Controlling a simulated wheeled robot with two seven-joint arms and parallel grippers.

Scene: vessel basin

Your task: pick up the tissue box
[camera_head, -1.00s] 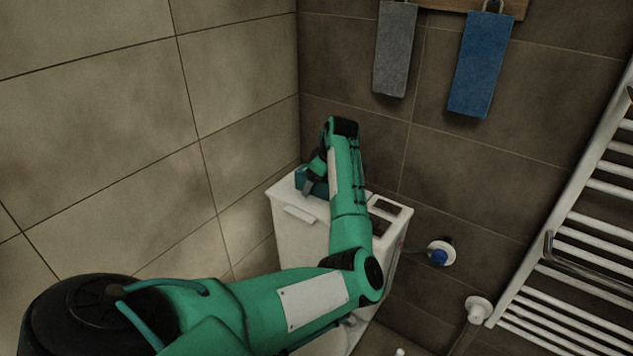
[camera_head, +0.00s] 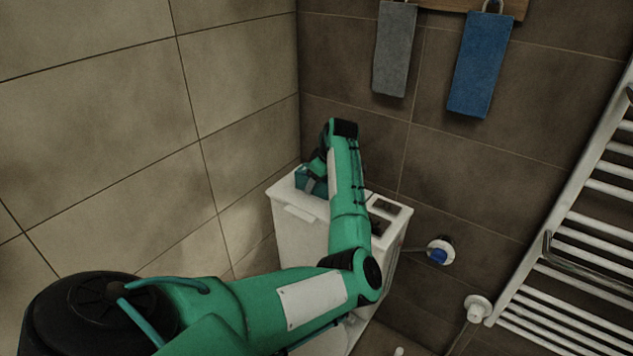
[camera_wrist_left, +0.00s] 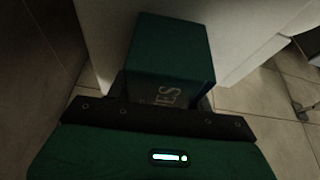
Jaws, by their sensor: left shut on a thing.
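The tissue box is a dark teal box (camera_head: 303,180) at the back left of the white washing machine's top, partly hidden behind my left arm. It fills the middle of the left wrist view (camera_wrist_left: 170,50), with pale lettering on the face nearest the gripper. My left gripper (camera_head: 316,177) reaches down to the box, and it also shows in the left wrist view (camera_wrist_left: 165,98). It is shut on the tissue box, with its fingers at the box's sides. I cannot tell whether the box touches the machine's top. My right gripper is not in view.
The white washing machine (camera_head: 300,235) stands in the corner against tiled walls. A grey towel (camera_head: 395,50) and a blue towel (camera_head: 480,62) hang on the back wall. A white towel radiator (camera_head: 570,220) is at the right, near a blue-capped wall valve (camera_head: 438,254).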

